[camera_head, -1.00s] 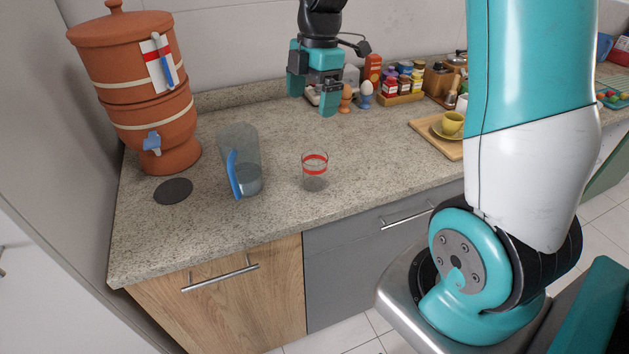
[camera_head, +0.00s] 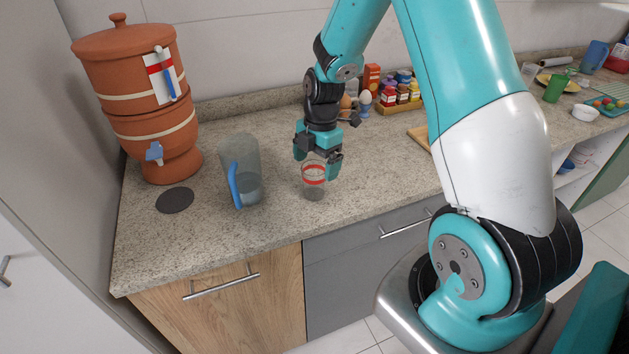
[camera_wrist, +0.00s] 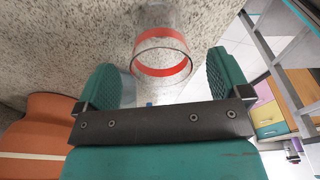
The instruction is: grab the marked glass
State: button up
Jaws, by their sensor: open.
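The marked glass (camera_head: 313,183) is clear with a red band and stands upright on the counter near its front edge. My gripper (camera_head: 318,167) is open above and around the top of the glass, its two teal fingers on either side. In the wrist view the glass (camera_wrist: 161,62) shows its rim and red band between and just beyond the fingertips of my gripper (camera_wrist: 165,75). I cannot tell whether either finger touches the glass.
A clear pitcher (camera_head: 243,172) with a blue handle stands close left of the glass. A clay water filter (camera_head: 150,125) and a dark round mat (camera_head: 174,200) are farther left. Spice jars (camera_head: 400,90) and egg cups (camera_head: 365,101) stand behind, to the right. Counter between glass and pitcher is clear.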

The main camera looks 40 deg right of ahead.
aim_at(314, 177)
jog(key=f, duration=0.3)
jog(key=f+p, duration=0.1)
jog(key=shift+s+a+f, duration=0.1)
jog(key=shift+a+f, duration=0.15)
jog(key=shift+a, duration=0.1)
jog(key=c, duration=1.1)
jog(key=shift+r, duration=0.1)
